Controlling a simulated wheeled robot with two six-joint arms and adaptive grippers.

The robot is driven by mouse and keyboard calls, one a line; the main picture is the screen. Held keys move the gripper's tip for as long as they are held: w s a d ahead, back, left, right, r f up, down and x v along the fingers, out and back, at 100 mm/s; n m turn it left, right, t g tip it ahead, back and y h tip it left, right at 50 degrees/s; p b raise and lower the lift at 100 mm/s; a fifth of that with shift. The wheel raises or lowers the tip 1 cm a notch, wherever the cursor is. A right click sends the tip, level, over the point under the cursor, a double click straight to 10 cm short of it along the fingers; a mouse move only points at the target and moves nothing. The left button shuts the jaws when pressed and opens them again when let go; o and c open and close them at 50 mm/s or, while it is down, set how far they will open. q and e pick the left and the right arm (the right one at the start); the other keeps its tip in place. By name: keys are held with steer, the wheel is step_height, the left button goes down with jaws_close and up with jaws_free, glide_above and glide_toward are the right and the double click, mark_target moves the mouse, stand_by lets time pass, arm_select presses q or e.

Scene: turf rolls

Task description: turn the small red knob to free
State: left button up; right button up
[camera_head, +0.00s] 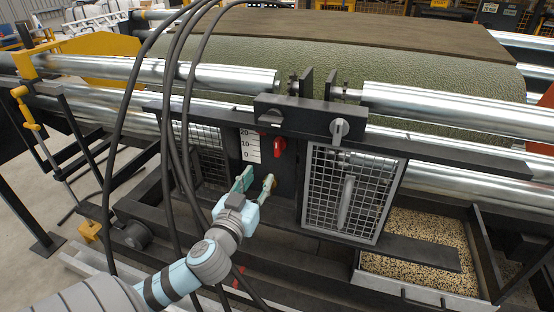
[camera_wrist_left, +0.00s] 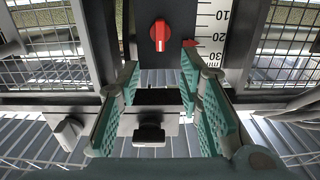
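The small red knob (camera_head: 279,147) sits on a dark upright panel, just right of a white scale (camera_head: 250,146) in the head view. In the left wrist view, the red knob (camera_wrist_left: 160,35) shows its grip bar standing upright in the picture. My left gripper (camera_head: 257,179) is below the knob in the head view, open and empty. In the left wrist view, its teal fingers (camera_wrist_left: 158,78) are spread apart, with the knob beyond their tips and not touched. My right gripper is not in view.
A grey knob (camera_head: 339,130) sits up and right of the red one. A mesh door (camera_head: 325,205) with a handle stands close to the right. Hanging black cables (camera_head: 187,110) pass left of my gripper. Steel rollers (camera_head: 190,73) run above. A granule tray (camera_head: 418,291) lies at lower right.

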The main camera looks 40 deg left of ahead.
mark_target(276, 148)
arm_select(q)
steer(key=b+x, duration=0.1)
steer(key=x, duration=1.3)
steer(key=shift+r, duration=0.1)
